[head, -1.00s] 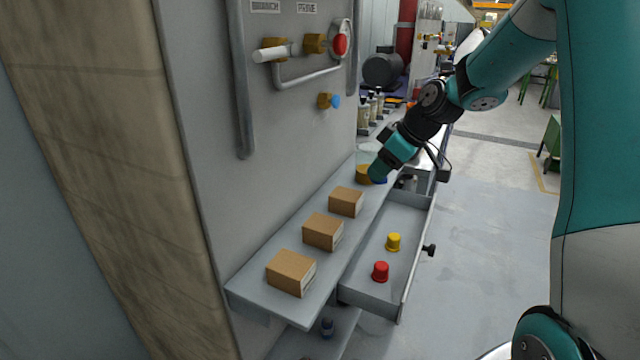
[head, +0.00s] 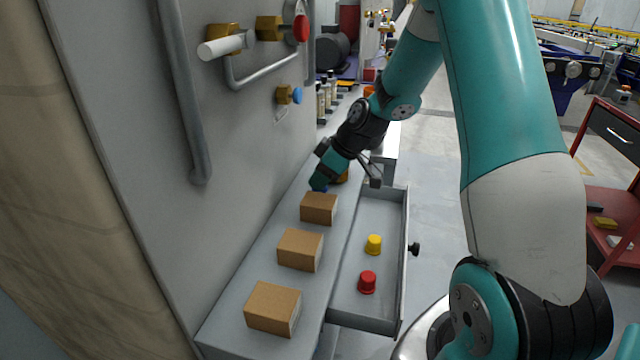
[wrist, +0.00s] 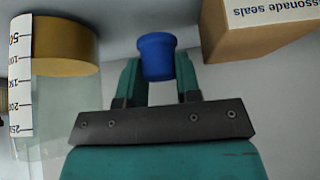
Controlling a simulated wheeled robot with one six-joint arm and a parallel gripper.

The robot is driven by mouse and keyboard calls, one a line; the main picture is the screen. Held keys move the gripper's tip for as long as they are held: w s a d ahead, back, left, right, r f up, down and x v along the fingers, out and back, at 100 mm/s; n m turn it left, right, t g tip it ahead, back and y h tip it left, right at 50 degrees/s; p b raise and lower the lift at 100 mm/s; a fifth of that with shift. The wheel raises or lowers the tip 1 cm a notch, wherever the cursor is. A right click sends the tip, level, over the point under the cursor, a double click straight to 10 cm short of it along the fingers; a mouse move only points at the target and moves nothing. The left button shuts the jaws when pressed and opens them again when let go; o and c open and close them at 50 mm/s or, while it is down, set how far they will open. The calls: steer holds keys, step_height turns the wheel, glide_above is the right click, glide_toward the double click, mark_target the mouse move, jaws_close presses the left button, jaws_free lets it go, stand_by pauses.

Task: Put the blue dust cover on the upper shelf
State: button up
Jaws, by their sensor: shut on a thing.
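The blue dust cover (wrist: 156,56) is a small cup-like cap. My gripper (wrist: 157,68) is shut on it, one finger on each side, in the wrist view. In the head view my gripper (head: 319,182) is over the far part of the grey shelf (head: 228,333) that bears the boxes, just beyond the farthest box; only a bit of blue shows there. I cannot tell whether the cover touches the shelf.
Three cardboard boxes (head: 273,308) stand in a row on the shelf. A yellow-lidded clear jar (wrist: 66,47) is left of the cover in the wrist view, a box (wrist: 255,32) right. The open drawer (head: 350,300) holds a yellow cap (head: 373,244) and a red cap (head: 367,282).

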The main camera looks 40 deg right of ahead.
step_height(320, 180, down, 2)
steer(key=shift+f, duration=0.1)
steer(key=o, duration=0.8)
steer(key=shift+o, duration=0.2)
steer(key=v, duration=1.2)
steer(key=s+a+r+g, duration=0.15)
steer(key=s+a, duration=0.25)
steer(key=a, duration=0.5)
steer(key=s+a+r+g, duration=0.1)
steer(key=s+a+r, duration=0.2)
steer(key=a, duration=0.7)
steer(key=s+a+g, duration=0.1)
steer(key=s+a, duration=0.3)
steer(key=s, duration=0.3)
steer(key=s+a+g, duration=0.1)
steer(key=s+a, duration=0.4)
steer(key=s, duration=0.3)
steer(key=shift+s+r+m+g+b, duration=0.25)
steer(key=shift+m+g+b, duration=0.05)
steer(key=shift+g, duration=0.05)
